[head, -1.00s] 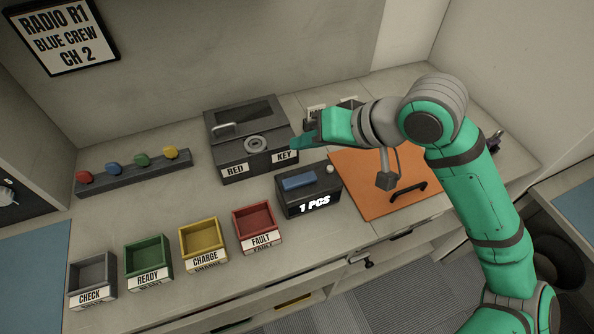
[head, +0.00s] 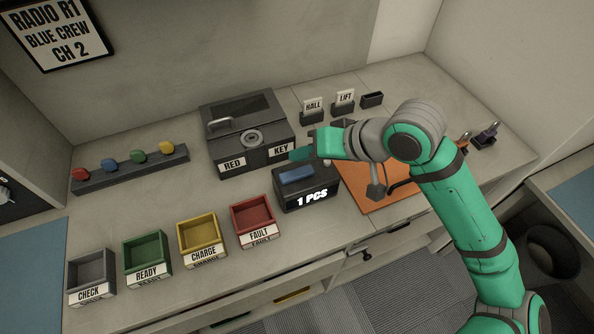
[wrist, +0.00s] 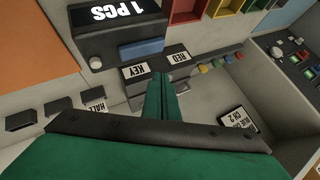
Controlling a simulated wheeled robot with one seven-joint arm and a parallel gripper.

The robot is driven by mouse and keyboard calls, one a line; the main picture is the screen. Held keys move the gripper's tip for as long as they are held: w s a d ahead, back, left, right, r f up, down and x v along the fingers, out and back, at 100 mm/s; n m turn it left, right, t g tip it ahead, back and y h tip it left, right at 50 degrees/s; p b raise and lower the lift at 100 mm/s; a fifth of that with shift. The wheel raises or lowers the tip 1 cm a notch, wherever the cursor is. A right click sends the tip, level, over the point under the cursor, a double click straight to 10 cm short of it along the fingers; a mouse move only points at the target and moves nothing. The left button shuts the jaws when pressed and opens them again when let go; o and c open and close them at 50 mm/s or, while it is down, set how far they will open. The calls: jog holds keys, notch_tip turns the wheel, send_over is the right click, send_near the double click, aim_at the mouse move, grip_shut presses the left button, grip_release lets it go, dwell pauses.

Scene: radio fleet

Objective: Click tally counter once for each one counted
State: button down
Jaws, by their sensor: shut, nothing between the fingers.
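The tally counter (head: 307,194) is a dark box with a blue bar button (head: 296,174) on top and a front display reading "1 PCS". It stands on the counter between the red FAULT tray and the orange mat. In the wrist view the tally counter (wrist: 103,30) is at the upper left, its blue button (wrist: 141,48) facing me. My gripper (head: 296,155) is green, shut and empty. It hovers behind the button, near the KEY label of the dark box. In the wrist view my gripper's fingertips (wrist: 167,78) point toward that box and do not touch the button.
The dark lidded box (head: 249,135) labelled RED and KEY stands behind the counter. CHECK, READY, CHARGE and FAULT trays (head: 203,240) line the front left. A rack (head: 130,168) with coloured knobs is behind them. HALL (head: 313,112) and LIFT (head: 345,102) holders stand at the back.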

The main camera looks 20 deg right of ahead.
aim_at(301, 175)
jog(key=shift+f, duration=1.6)
dwell(0.7)
jog(key=shift+s, duration=0.1)
jog(key=shift+f, duration=0.4)
jog(key=shift+f, duration=0.5)
dwell(0.8)
jog(key=shift+r, duration=0.1)
dwell(0.3)
jog(key=shift+r, duration=0.8)
